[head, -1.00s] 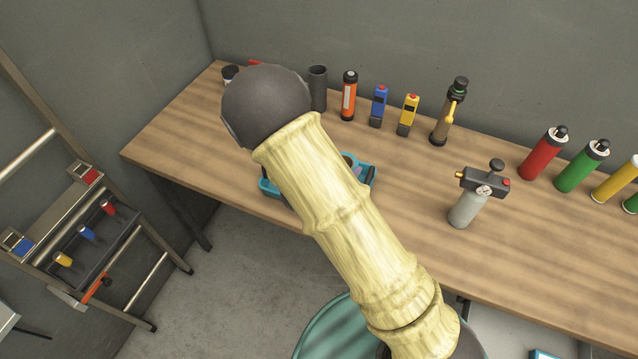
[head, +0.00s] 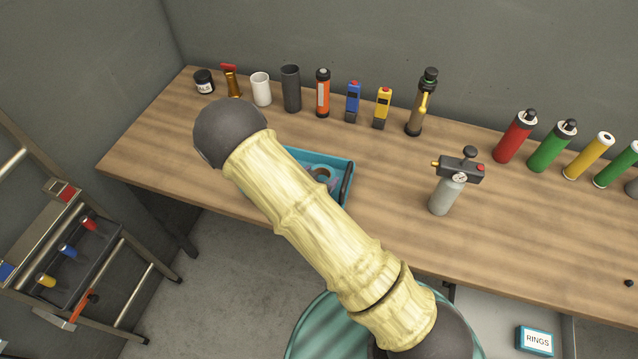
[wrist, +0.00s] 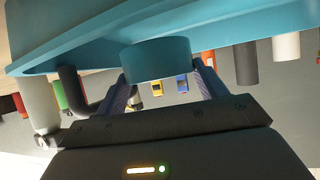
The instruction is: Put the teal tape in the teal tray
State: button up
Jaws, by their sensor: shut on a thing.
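The teal tray (head: 343,164) lies near the front edge of the workbench in the head view, partly hidden by my arm. The tray (wrist: 60,45) fills the top of that view, close to the tape. I cannot tell whether the tape touches the tray floor. My arm hides the gripper's grip in the head view.
Several tools and cups stand along the back, including an orange tube (head: 322,93) and a white cup (head: 261,89). A grey gauge canister (head: 446,192) stands right of the tray. The bench between them is clear. A ladder (head: 120,250) stands at the left.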

jog(key=shift+f+p, duration=0.3)
jog(key=shift+f, duration=1.45)
jog(key=shift+f, duration=0.15)
jog(key=o, duration=1)
jog(key=shift+a+r, duration=0.1)
jog(key=shift+r, duration=0.1)
jog(key=b+v, duration=0.2)
jog(key=v, duration=1)
jog(key=shift+s, duration=0.1)
